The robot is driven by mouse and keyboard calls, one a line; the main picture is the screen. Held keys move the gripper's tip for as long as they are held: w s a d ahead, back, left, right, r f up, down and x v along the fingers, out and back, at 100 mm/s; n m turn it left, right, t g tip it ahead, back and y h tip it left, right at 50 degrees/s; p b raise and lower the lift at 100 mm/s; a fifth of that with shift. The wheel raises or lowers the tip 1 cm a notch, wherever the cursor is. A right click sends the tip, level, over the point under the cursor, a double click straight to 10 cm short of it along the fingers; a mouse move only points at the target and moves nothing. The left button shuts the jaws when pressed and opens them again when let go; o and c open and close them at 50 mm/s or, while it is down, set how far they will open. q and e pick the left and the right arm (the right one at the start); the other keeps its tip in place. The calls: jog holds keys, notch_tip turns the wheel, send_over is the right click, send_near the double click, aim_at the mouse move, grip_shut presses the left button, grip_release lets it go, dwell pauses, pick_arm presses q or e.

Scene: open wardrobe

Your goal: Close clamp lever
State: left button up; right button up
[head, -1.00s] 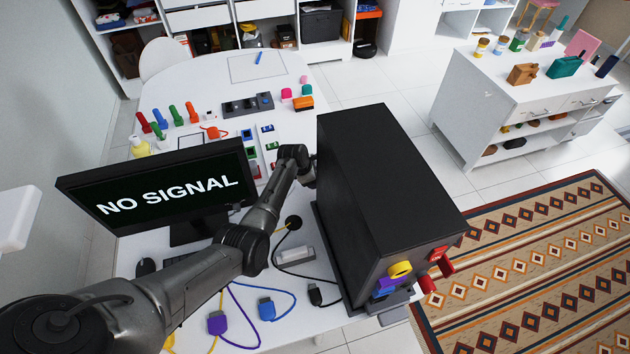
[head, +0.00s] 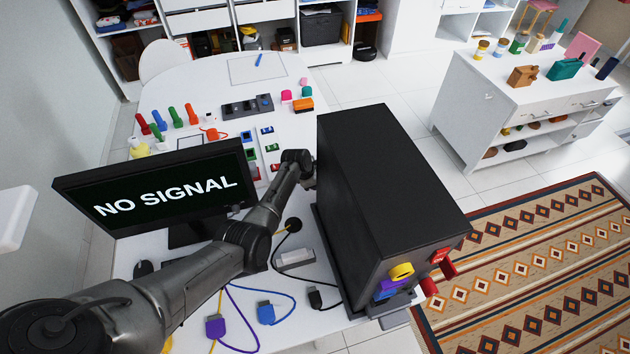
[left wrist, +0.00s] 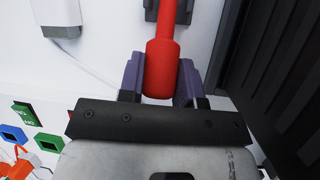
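The red clamp lever (left wrist: 163,68) shows in the left wrist view, with its rounded end toward my gripper. Its far end meets a dark grey part (left wrist: 170,8) at the top edge. My left gripper (left wrist: 161,77) has one purple-padded finger on each side of the rounded end. Both pads appear to touch it, so it looks shut on the lever. In the head view my left arm reaches over the desk to the left side of the black computer case (head: 385,190). The fingertips and the lever are hidden there. My right gripper is not in view.
The "NO SIGNAL" monitor (head: 160,190) stands left of my forearm. The black case walls off the right side. Coloured connectors, such as a purple one (head: 215,326) and a blue one (head: 266,313), lie with cables on the white desk (head: 215,75). Small switches and pegs stand farther back.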

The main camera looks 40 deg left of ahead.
pick_arm(q)
grip_shut()
jog(key=shift+w+d+r, duration=0.1)
jog(key=shift+w+r, duration=0.05)
jog(key=shift+r, duration=0.1)
jog(key=shift+w+r+g+y+p, duration=0.15)
jog(key=shift+g+y+p, duration=0.2)
jog(key=shift+g, duration=0.25)
jog(key=o, duration=0.5)
grip_release()
jog(key=shift+o, duration=0.2)
jog(key=shift+r, duration=0.1)
jog(key=shift+r, duration=0.25)
jog(key=p+v, duration=0.3)
jog(key=v, duration=1)
